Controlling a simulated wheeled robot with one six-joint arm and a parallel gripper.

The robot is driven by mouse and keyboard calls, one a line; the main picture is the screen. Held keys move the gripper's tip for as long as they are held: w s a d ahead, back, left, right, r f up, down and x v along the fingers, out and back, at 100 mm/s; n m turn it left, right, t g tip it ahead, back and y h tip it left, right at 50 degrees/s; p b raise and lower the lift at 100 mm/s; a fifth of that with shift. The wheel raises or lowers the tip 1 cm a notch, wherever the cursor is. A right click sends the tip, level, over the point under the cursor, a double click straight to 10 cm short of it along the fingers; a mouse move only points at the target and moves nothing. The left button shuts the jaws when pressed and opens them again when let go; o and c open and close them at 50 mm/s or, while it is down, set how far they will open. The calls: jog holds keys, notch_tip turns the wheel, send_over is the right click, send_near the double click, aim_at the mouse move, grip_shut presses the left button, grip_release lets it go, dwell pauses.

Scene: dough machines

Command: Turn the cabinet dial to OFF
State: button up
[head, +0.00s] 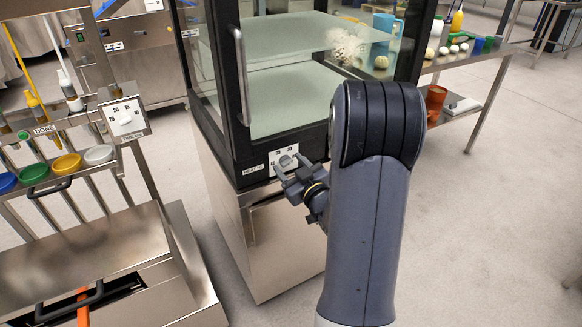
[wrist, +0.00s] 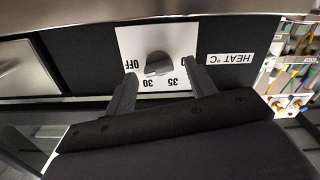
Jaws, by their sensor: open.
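OFF, 30 and 35 are readable on the plate; another mark is partly covered by a finger. I cannot tell surely which mark the knob points to. My gripper (wrist: 161,72) is open, with one finger on each side of the knob and a visible gap to it. In the head view the plate (head: 284,154) is low on the black-framed glass cabinet (head: 243,90), with my gripper (head: 291,166) right in front of it.
A "HEAT °C" label (wrist: 230,59) is beside the dial plate. A steel rack at left carries a timer dial (head: 126,119) and coloured bowls (head: 66,164). A shelf table (head: 490,55) stands at right. Open floor (head: 480,220) lies to the right.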

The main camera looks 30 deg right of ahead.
jog(key=shift+c, duration=0.4)
jog(key=c, duration=0.9)
jog(key=shift+m, duration=1.3)
jog(key=o, duration=1)
